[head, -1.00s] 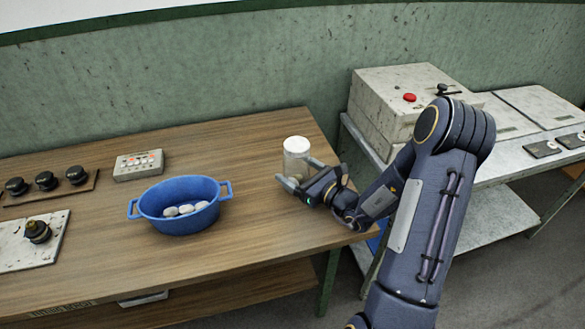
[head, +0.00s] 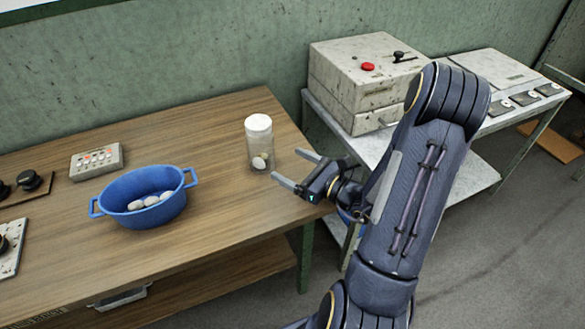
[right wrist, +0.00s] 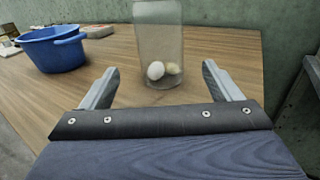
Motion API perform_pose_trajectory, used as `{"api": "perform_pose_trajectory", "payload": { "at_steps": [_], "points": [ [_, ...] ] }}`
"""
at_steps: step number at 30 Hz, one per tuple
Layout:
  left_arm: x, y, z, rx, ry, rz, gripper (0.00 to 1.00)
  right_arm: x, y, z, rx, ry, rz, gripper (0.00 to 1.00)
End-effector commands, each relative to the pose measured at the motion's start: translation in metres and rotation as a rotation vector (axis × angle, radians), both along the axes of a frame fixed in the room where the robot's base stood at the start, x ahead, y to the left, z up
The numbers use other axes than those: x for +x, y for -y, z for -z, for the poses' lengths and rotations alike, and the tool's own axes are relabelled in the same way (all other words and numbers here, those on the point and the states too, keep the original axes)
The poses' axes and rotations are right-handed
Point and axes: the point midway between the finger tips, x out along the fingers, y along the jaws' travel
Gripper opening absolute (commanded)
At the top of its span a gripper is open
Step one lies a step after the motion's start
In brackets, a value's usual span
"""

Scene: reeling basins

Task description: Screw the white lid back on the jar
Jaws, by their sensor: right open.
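The clear jar (head: 260,150) stands upright near the right end of the wooden table, with the white lid (head: 258,122) on its top. Pale cocoon-like lumps lie in its bottom. In the right wrist view the jar (right wrist: 158,45) stands just beyond the fingertips, roughly centred between them; its top is cut off there. My right gripper (head: 295,168) is open and empty, to the right of the jar and apart from it. Its two fingers point toward the jar (right wrist: 160,80). I cannot tell how tightly the lid sits. My left gripper is not in view.
A blue basin (head: 112,198) with several pale lumps stands left of the jar. A small button box (head: 97,161) and black knobs (head: 28,181) lie farther left. A grey machine (head: 350,95) with a red button stands on a metal table at right.

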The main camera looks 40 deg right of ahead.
Motion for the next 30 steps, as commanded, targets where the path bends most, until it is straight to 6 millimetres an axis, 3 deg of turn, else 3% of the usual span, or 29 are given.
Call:
{"api": "perform_pose_trajectory", "payload": {
  "at_steps": [5,8,12,16,19,22,27,30],
  "points": [
    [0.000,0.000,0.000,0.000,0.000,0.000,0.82,-0.001,-0.029,-0.021,-0.071,0.034,-0.122,0.84],
    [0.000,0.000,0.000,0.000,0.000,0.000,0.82,-0.013,-0.077,-0.048,-0.201,0.083,-0.320,0.84],
    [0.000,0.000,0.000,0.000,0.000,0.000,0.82,-0.059,-0.153,-0.077,-0.520,0.182,-0.686,0.84],
    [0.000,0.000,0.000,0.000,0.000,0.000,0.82,-0.113,-0.192,-0.079,-0.890,0.279,-0.977,0.84],
    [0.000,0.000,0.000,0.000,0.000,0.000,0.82,-0.148,-0.199,-0.071,-1.210,0.356,-1.146,0.84],
    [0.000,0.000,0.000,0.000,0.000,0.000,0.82,-0.171,-0.190,-0.063,-1.529,0.427,-1.253,0.84],
    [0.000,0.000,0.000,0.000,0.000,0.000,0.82,-0.183,-0.165,-0.061,-1.966,0.510,-1.310,0.84],
    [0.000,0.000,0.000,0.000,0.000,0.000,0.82,-0.184,-0.154,-0.063,-2.125,0.531,-1.308,0.84]
  ]
}}
